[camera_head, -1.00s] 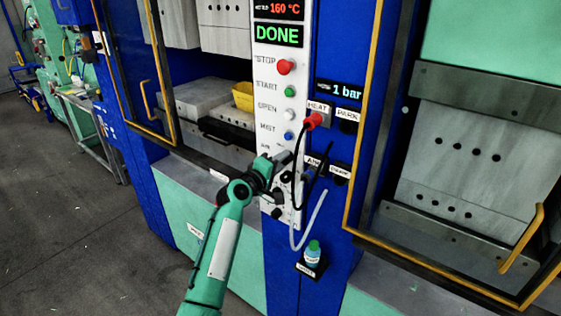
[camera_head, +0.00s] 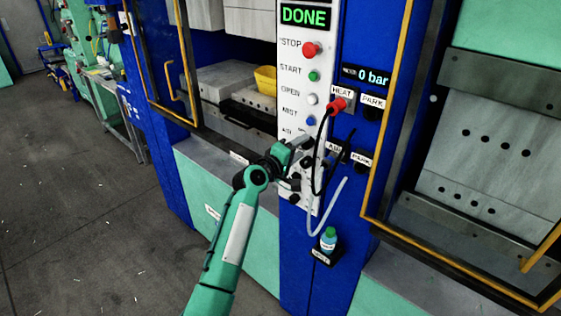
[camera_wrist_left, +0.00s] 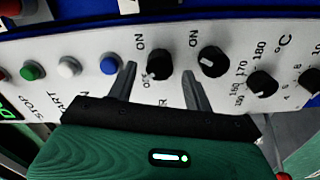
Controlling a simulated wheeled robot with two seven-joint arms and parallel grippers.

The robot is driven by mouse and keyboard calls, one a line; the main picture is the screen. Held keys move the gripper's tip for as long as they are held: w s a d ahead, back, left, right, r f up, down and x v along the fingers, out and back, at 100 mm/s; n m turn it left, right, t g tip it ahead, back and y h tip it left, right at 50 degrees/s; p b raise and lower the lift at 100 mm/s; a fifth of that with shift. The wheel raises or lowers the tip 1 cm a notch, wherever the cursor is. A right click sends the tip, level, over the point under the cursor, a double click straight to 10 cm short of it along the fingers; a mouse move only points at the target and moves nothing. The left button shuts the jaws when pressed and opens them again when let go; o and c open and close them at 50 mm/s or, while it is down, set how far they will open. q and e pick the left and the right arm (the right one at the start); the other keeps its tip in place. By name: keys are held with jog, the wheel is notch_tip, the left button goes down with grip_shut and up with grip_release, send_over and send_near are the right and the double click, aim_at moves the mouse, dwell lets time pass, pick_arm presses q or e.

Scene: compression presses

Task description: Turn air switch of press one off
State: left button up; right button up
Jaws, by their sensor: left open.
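The white control panel (camera_head: 289,115) of the press carries the air switch, a black knob (camera_wrist_left: 160,65) with ON and OFF marks. In the left wrist view the knob sits between the two fingers of my left gripper (camera_wrist_left: 160,84), which is open. The fingers are on either side of the knob; I cannot tell if they touch it. The knob's pointer is hard to read. In the head view my left gripper (camera_head: 300,155) is at the lower panel and hides most of the knobs. The pressure display (camera_head: 372,76) reads 0 bar. My right gripper is not in view.
A second ON knob (camera_wrist_left: 212,62) and a temperature knob (camera_wrist_left: 262,83) are close beside the fingers. A blue button (camera_wrist_left: 109,65) is on the other side. A black cable (camera_head: 321,150) and a pale hose (camera_head: 330,210) hang right of the gripper. A bottle (camera_head: 328,238) stands below.

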pick_arm(q)
jog(key=b+v, duration=0.3)
jog(key=v, duration=0.9)
jog(key=shift+s+a+b, duration=0.2)
jog(key=shift+s+b, duration=0.05)
jog(key=shift+b, duration=0.05)
